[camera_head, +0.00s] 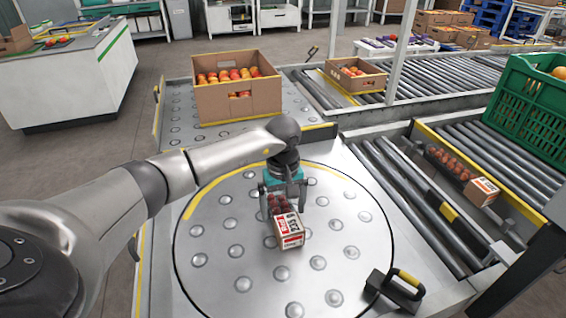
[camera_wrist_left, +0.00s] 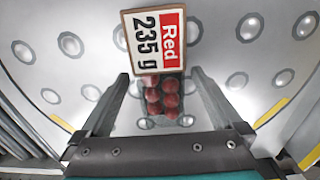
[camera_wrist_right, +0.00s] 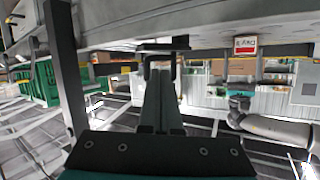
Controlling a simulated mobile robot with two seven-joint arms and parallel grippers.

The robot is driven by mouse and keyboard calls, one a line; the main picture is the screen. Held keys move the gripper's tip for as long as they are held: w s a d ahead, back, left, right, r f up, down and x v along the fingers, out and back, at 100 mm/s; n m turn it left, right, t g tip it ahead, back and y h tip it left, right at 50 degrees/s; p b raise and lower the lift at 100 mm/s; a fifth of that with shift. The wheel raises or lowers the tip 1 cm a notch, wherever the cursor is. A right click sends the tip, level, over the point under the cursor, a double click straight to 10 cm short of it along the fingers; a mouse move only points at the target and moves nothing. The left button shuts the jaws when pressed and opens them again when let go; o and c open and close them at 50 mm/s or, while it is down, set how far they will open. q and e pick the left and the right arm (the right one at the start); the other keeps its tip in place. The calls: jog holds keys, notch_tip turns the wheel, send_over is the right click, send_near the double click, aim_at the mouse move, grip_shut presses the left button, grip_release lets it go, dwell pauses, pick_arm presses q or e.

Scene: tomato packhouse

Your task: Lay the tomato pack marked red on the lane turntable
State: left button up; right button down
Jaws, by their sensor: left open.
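The tomato pack marked red (camera_head: 290,238) lies on the round studded turntable (camera_head: 215,270). Its white label with a red panel reads "Red 235 g" in the left wrist view (camera_wrist_left: 158,42), and its tomatoes show below the label. My left gripper (camera_head: 282,198) is open just above the pack's tomato end, one finger to each side, with gaps visible between the fingers and the tomatoes. In the right wrist view the pack's label (camera_wrist_right: 245,45) shows upside down against the turntable. My right gripper (camera_wrist_right: 162,75) looks shut and empty; it is out of the head view.
Another tomato pack (camera_head: 483,190) sits on the right roller lane. A cardboard box of tomatoes (camera_head: 238,100) stands behind the turntable, and a green crate (camera_head: 525,110) at the right.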

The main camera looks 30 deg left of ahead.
pick_arm(q)
notch_tip(320, 180, up, 2)
jog(key=shift+r+p, duration=0.1)
jog(key=shift+p, duration=0.3)
jog(key=shift+r+p, duration=0.45)
jog(key=shift+r, duration=0.45)
jog(key=shift+r+p, duration=0.75)
jog(key=shift+r, duration=0.75)
notch_tip(320, 180, up, 2)
jog(key=shift+p, duration=0.45)
jog(key=shift+r+p, duration=1.05)
jog(key=shift+r, duration=1.5)
pick_arm(e)
jog(key=s+d+f+g+h, duration=0.4)
jog(key=s+d+g, duration=0.1)
jog(key=d+g, duration=0.3)
jog(key=shift+s+d+m+g+h, duration=0.3)
jog(key=shift+s+d+g, duration=0.1)
jog(key=shift+d, duration=0.25)
jog(key=shift+f, duration=0.1)
